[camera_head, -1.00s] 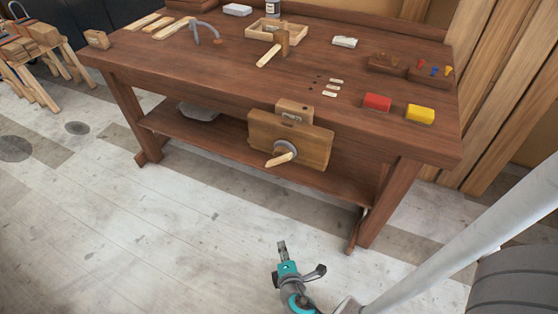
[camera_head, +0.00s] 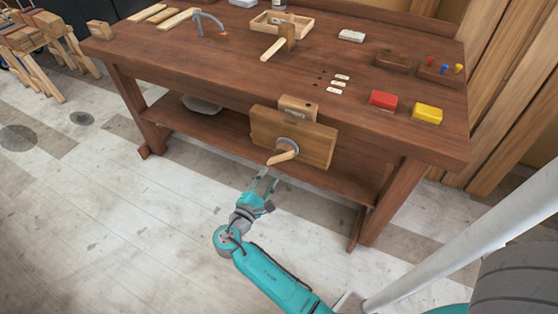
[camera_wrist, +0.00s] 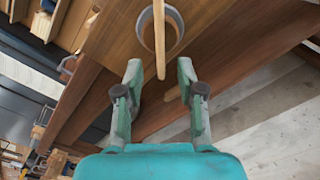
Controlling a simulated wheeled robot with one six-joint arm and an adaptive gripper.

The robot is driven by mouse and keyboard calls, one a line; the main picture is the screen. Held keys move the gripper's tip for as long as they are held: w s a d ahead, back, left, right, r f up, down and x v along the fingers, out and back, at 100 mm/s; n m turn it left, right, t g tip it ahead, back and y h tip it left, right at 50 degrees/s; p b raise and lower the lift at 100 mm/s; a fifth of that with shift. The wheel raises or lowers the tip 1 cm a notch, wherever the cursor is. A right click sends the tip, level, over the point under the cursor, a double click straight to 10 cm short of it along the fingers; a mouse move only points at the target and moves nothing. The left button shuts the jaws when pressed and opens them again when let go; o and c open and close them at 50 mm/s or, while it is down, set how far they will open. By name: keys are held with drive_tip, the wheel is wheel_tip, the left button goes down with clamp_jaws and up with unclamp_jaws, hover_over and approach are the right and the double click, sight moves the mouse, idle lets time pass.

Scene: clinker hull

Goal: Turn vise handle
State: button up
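The vise (camera_head: 308,138) is a wooden jaw on the front of the brown workbench. Its handle (camera_head: 284,155) is a light wooden bar through a round grey hub (camera_head: 288,145), tilted in the head view. In the wrist view the handle (camera_wrist: 160,40) runs down from the grey ring (camera_wrist: 146,28), its lower end above the gap between the fingers. My gripper (camera_head: 266,178) is just below and left of the handle in the head view. It is open and empty, its two fingers (camera_wrist: 160,90) apart and not visibly touching the handle.
The workbench top (camera_head: 215,60) carries a mallet (camera_head: 279,42), a red block (camera_head: 383,100) and a yellow block (camera_head: 427,113). A lower shelf (camera_head: 220,128) runs behind the vise, and a bench leg (camera_head: 372,210) stands to the right. The floor in front is clear.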

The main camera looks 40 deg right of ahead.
sight(279, 161)
drive_tip(key=x, duration=0.8)
drive_tip(key=shift+w+d+f, duration=0.1)
drive_tip(key=shift+d, duration=0.05)
drive_tip(key=shift+c, duration=0.2)
clamp_jaws()
